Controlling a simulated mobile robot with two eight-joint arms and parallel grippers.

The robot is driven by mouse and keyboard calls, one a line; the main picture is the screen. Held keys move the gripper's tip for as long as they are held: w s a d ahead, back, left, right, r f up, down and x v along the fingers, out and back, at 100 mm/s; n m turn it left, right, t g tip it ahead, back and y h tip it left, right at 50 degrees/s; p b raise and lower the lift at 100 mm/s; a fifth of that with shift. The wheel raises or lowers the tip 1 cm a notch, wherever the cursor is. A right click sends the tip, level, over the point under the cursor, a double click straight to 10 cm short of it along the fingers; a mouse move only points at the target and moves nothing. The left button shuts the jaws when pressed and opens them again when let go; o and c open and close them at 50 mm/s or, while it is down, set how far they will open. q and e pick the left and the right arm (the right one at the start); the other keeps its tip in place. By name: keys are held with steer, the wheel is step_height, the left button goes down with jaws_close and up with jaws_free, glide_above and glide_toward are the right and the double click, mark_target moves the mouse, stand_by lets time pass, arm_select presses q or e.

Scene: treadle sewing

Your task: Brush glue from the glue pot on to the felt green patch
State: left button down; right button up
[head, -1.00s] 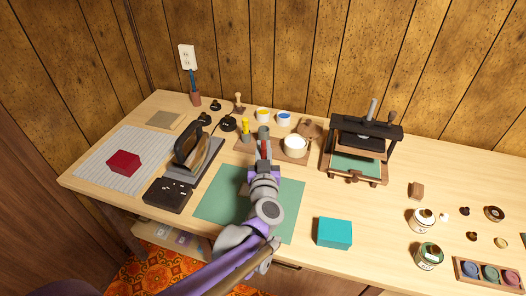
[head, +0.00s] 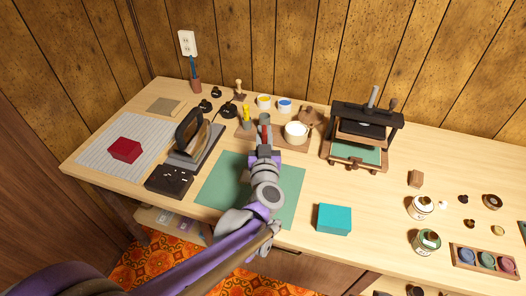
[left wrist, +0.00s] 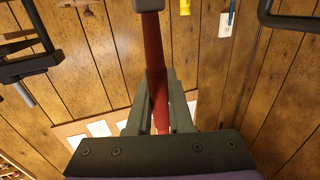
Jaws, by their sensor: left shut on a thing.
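My left gripper (head: 264,146) is shut on a red-handled brush (head: 264,132). The red handle (left wrist: 155,65) also runs up between the fingers in the left wrist view (left wrist: 160,90). The brush's bristles are not clear in either view. The white glue pot (head: 296,130) stands open on a wooden board, just right of the gripper. A flat green sheet (head: 220,180) lies under my left arm; a smaller green piece (head: 355,152) lies in the press. I cannot tell which is the felt patch. My right gripper is not in view.
The black press (head: 365,125) stands right of the pot. An iron (head: 190,135) and a dark box (head: 169,181) are on the left. A teal block (head: 334,219) sits near the front edge. Jars (head: 426,241) and a paint tray (head: 485,262) are at right.

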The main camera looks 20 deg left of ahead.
arm_select(q)
steer(key=shift+f+b, duration=1.4)
steer(key=shift+f, duration=0.6)
steer(key=shift+f+b, duration=0.35)
steer(key=shift+f, duration=0.15)
steer(key=shift+a, duration=0.1)
steer(key=a, duration=0.7)
steer(key=shift+s+a, duration=0.15)
steer(key=shift+a, duration=0.05)
stand_by(0.8)
steer(key=shift+p, duration=0.35)
steer(key=shift+r+p, duration=1.5)
steer(key=shift+r, duration=0.95)
